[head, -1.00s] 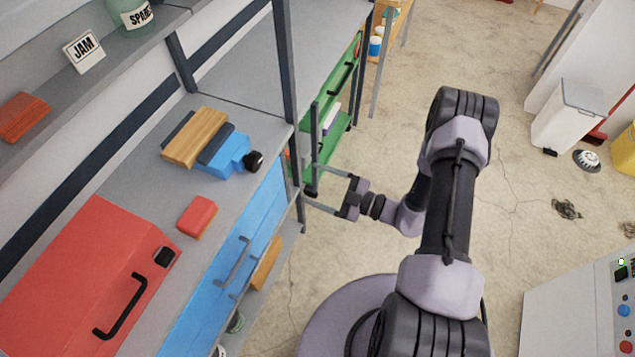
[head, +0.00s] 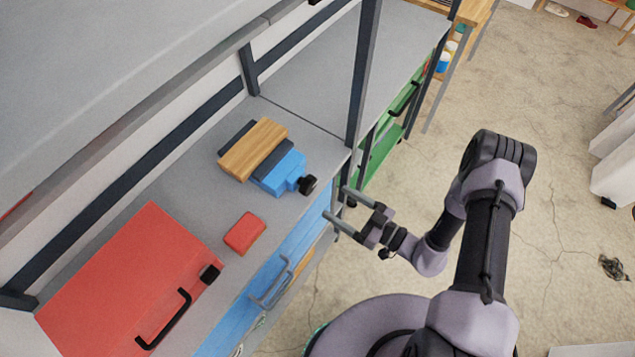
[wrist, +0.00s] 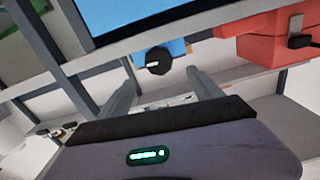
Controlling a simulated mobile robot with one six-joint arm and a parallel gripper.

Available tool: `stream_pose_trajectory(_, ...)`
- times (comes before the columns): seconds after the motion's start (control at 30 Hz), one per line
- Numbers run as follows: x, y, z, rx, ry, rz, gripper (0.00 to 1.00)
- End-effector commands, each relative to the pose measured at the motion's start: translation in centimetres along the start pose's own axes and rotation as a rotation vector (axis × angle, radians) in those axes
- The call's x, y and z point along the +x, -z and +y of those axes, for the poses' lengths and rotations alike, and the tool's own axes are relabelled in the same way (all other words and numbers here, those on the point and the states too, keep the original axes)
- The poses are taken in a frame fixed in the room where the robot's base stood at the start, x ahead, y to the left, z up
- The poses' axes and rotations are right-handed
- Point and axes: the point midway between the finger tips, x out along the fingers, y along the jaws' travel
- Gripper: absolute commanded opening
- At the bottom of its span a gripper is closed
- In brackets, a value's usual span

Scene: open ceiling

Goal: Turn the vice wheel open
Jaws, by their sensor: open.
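The blue vice (head: 279,172) sits on the grey workbench, with dark jaws around a wooden block (head: 252,150). Its black wheel (head: 307,184) sticks out at the front, toward the bench edge. The wheel also shows in the wrist view (wrist: 159,60), with a pale mark on its face. My gripper (head: 335,203) is open and empty, in front of the wheel and a little apart from it. In the wrist view my gripper's two fingers (wrist: 163,85) point toward the wheel, one on each side of it in the picture.
A red block (head: 245,233) and a red box with a black handle (head: 130,285) stand left of the vice. A dark upright post (head: 364,75) rises right of the vice, close to my gripper. A blue drawer front (head: 240,305) lies below the bench edge.

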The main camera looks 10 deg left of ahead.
Motion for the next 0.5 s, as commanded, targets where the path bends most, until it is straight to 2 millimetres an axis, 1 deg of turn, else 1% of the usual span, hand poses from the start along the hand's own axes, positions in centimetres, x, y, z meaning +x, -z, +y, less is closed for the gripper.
stream_pose_trajectory(0.03,1.6,-0.1,-0.2,-0.002,0.009,-0.001,0.75)
stream_pose_trajectory(0.1,3.7,-0.1,-0.2,-0.004,0.008,0.000,0.75)
stream_pose_trajectory(0.2,6.0,0.0,-0.1,-0.004,0.004,0.000,0.75)
stream_pose_trajectory(0.33,8.1,0.0,0.0,-0.005,0.002,0.000,0.75)
stream_pose_trajectory(0.5,9.2,0.0,0.0,-0.003,-0.002,0.000,0.75)
